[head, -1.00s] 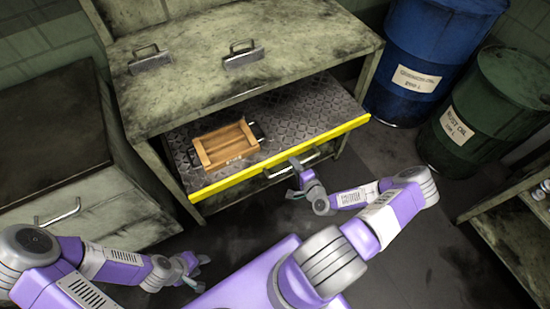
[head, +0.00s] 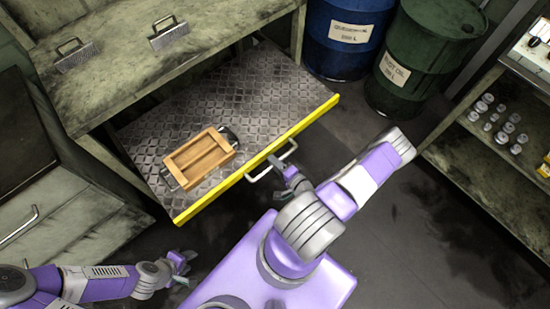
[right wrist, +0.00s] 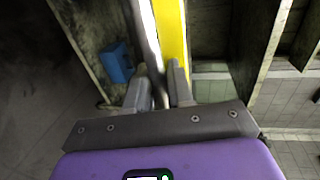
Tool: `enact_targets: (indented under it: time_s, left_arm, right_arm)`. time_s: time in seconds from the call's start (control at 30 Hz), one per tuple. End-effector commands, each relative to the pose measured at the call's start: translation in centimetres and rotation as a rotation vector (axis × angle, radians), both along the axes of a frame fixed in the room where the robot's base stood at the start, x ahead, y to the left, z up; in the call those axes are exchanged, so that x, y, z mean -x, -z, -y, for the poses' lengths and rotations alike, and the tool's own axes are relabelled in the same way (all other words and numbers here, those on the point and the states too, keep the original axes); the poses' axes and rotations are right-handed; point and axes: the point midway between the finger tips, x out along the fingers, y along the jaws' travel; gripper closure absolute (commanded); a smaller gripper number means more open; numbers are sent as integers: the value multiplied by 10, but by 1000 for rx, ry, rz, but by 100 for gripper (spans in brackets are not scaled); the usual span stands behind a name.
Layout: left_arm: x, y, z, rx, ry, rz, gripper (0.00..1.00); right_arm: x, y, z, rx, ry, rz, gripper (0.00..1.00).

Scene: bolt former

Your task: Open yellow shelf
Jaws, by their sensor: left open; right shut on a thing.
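The yellow shelf (head: 262,156) is a sliding shelf with a diamond-plate top and a yellow front edge, pulled well out of the grey cabinet in the head view. A metal bar handle (head: 262,169) is on its front. My right gripper (head: 279,167) is at this handle and shut on it. In the right wrist view its two fingers (right wrist: 158,88) sit either side of the pale handle bar (right wrist: 149,35), beside the yellow edge. My left gripper (head: 181,262) is open and empty, low at the left, apart from the shelf.
A wooden tray (head: 203,158) with dark handles lies on the shelf. Blue (head: 345,35) and green (head: 425,50) barrels stand at the back right. A rack (head: 490,140) with small metal parts is at the right. A low cabinet (head: 60,215) is at the left.

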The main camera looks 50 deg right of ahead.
Motion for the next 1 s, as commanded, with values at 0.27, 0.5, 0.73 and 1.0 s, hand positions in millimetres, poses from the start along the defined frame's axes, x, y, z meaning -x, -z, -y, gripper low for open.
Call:
enact_targets:
  time_s: [0.27, 0.5, 0.73, 1.0]
  left_arm:
    - [0, 0, 0, 0, 0, 0, 57]
    - [0, 0, 0, 0, 0, 0, 57]
    - [0, 0, 0, 0, 0, -1, 57]
    - [0, -9, 0, 0, 0, 0, 57]
  right_arm:
    - [1, 0, 1, 3, 3, 2, 100]
    - [1, 0, 0, 1, 2, 1, 61]
    - [1, 0, 0, 1, 1, 1, 61]
    - [31, -7, -3, 0, 4, -3, 61]
